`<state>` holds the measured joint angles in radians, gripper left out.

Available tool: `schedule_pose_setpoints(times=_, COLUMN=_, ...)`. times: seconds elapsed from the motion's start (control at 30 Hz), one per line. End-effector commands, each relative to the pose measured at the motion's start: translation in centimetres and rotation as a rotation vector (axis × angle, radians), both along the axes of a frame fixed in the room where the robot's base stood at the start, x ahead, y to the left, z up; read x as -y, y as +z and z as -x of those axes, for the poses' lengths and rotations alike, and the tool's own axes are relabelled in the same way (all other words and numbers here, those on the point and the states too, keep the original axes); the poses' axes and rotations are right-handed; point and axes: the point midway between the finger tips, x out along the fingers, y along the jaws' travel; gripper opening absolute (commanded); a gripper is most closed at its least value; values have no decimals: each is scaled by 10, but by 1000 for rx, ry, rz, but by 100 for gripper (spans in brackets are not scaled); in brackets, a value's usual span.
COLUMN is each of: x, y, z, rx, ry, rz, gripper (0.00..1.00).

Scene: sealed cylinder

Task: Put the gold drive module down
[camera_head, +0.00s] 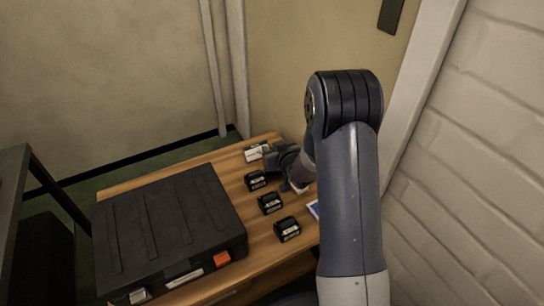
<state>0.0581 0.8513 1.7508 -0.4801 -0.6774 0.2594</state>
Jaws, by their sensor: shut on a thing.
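My gripper (285,166) is at the far right part of the wooden table, low over its top and partly hidden behind my own arm. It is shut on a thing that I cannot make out. No gold colour shows, so the gold drive module is not clearly visible. Three small black modules with pale labels stand in a row on the table: a far one (255,180) just left of the gripper, a middle one (270,203) and a near one (287,229).
A large black case (165,230) with an orange latch covers the left of the wooden table (232,188). A small white item (253,153) lies near the far edge. A blue-and-white item (313,209) is partly behind my arm. A brick wall (480,160) stands right.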

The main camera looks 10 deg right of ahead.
Motion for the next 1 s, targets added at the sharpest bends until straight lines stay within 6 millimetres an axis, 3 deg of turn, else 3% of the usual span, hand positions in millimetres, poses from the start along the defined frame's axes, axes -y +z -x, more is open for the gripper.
schedule_pose_setpoints(times=0.03, x=0, y=-12, z=0, rx=-1, ry=0, rz=0, gripper=0)
schedule_pose_setpoints(times=0.1, x=0, y=-15, z=0, rx=2, ry=1, rz=0, gripper=0)
schedule_pose_setpoints(times=0.43, x=0, y=-18, z=0, rx=2, ry=0, rz=0, gripper=0)
schedule_pose_setpoints(times=0.47, x=0, y=-18, z=0, rx=0, ry=0, rz=1, gripper=26)
schedule_pose_setpoints(times=0.5, x=0, y=-17, z=0, rx=0, ry=0, rz=1, gripper=30)
schedule_pose_setpoints(times=0.73, x=0, y=-17, z=0, rx=0, ry=0, rz=1, gripper=47)
schedule_pose_setpoints(times=1.0, x=0, y=-15, z=0, rx=0, ry=0, rz=1, gripper=47)
